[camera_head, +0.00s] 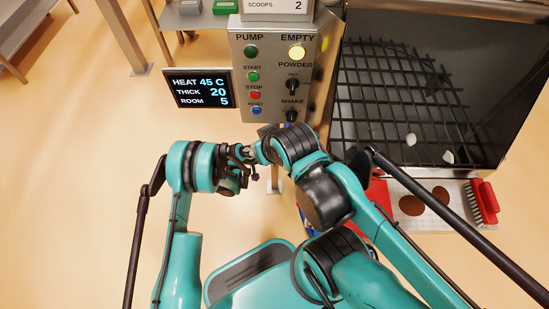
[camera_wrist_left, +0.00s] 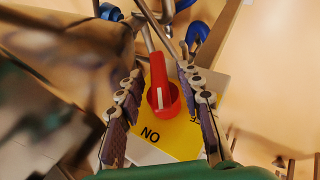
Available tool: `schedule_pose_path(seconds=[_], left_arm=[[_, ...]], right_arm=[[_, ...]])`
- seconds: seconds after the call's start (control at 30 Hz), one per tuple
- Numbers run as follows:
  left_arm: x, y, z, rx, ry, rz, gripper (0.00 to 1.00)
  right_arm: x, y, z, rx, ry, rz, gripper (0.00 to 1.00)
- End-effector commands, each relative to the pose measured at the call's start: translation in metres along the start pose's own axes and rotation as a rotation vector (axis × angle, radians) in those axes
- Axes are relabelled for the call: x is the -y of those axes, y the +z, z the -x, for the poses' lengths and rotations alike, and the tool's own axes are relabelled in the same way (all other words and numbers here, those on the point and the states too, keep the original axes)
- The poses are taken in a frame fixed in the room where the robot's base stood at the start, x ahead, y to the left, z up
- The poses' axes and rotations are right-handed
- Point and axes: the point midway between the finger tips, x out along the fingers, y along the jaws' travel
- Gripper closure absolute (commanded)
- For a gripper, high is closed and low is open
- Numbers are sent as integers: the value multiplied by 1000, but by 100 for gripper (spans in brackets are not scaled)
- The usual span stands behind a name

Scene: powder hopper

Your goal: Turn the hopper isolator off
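The isolator is a red rotary handle (camera_wrist_left: 159,85) on a yellow plate (camera_wrist_left: 178,138) in the left wrist view. The plate reads "ON", upside down, and part of a second word at its right edge. The handle's white mark points down in the picture, towards the ON side. My left gripper (camera_wrist_left: 165,105) is open, one finger on each side of the handle, with gaps visible. In the head view my left gripper (camera_head: 238,174) is below the control panel, and the isolator is not discernible. My right arm reaches in beside it; its fingers are not clear.
The control panel (camera_head: 250,92) with buttons and switches stands above my grippers, a display (camera_head: 201,88) to its left. A dark grated hopper (camera_head: 400,95) is at right, holding pale lumps. A red brush (camera_head: 484,201) lies below it. Open floor is at left.

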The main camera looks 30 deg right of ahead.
Motion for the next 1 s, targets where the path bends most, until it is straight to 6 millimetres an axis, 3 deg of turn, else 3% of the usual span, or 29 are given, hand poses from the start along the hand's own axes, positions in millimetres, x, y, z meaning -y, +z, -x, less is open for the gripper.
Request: schedule_pose_path(seconds=[0.03, 0.17, 0.37, 0.73, 1.0], left_arm=[[0, 0, 0, 0, 0, 0, 66], [0, 0, 0, 0, 0, 0, 99], [1, 0, 0, 1, 27, 13, 99], [0, 0, 0, 0, 316, 133, 99], [-1, 0, 0, 1, 345, 143, 99]], right_arm=[[0, 0, 0, 0, 0, 0, 60], [0, 0, 0, 0, 0, 0, 60], [0, 0, 0, 0, 0, 0, 60], [0, 0, 0, 0, 0, 0, 60], [0, 0, 0, 0, 0, 0, 60]])
